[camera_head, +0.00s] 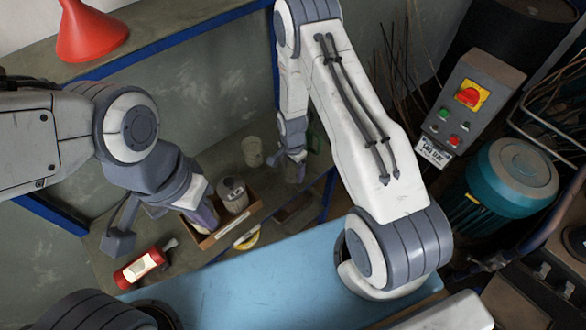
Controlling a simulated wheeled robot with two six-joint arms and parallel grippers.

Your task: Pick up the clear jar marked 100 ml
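A clear jar (252,150) stands upright on the shelf, just left of my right gripper (289,158). Another pale, clear-looking vessel (292,174) shows partly below the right gripper, which hides some of it. No 100 ml mark is readable on either one. The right gripper points down, its fingers small and close to that vessel; I cannot tell whether they touch it. My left gripper (203,216) points down at the left part of a brown open box (240,228), beside a grey lidded container (233,194). Its finger opening cannot be made out.
A red bottle or canister (140,267) lies left of the box, and a yellow roll (246,240) lies in front of it. A red funnel (90,35) stands on the upper ledge. A blue surface (265,285) is clear. A teal motor (505,185) and control box (467,110) stand at right.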

